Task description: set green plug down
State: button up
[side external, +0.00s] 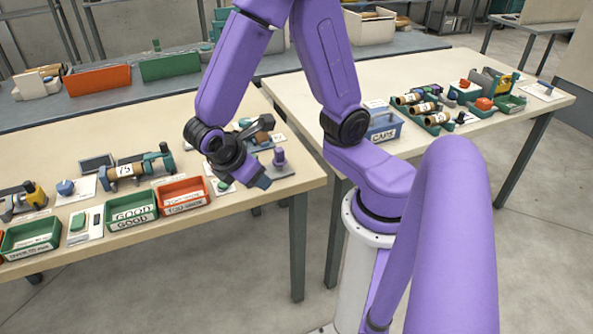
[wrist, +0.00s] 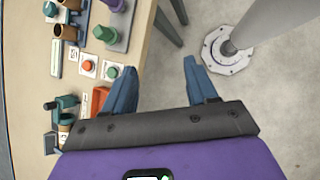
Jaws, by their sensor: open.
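In the wrist view a green plug (wrist: 103,33) stands on a grey plate (wrist: 118,40) near the table edge, beside a purple plug (wrist: 113,4). The purple plug (side external: 279,157) also shows in the side view, at the table's right end. I cannot make out the green plug there, close to my wrist. My gripper (wrist: 157,66) is open, with its two blue fingers apart and nothing between them. In the side view my gripper (side external: 262,182) hangs by the front edge of the left table.
A red button (wrist: 88,66) and a green button (wrist: 112,72) sit near the table edge. A green GOOD bin (side external: 131,210) and a red bin (side external: 182,195) stand left of my gripper. Bare floor lies beyond the edge. A blue CAPS bin (side external: 383,130) is on the right table.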

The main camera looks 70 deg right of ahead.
jog(key=s+a+r+y, duration=0.1)
jog(key=s+r+y, duration=0.1)
jog(key=s, duration=0.3)
jog(key=s+a+r+y, duration=0.1)
jog(key=s+r+y, duration=0.2)
jog(key=s+y, duration=0.2)
jog(key=shift+s+a+r+t, duration=0.25)
jog(key=shift+s+a+t, duration=0.15)
dwell(1.2)
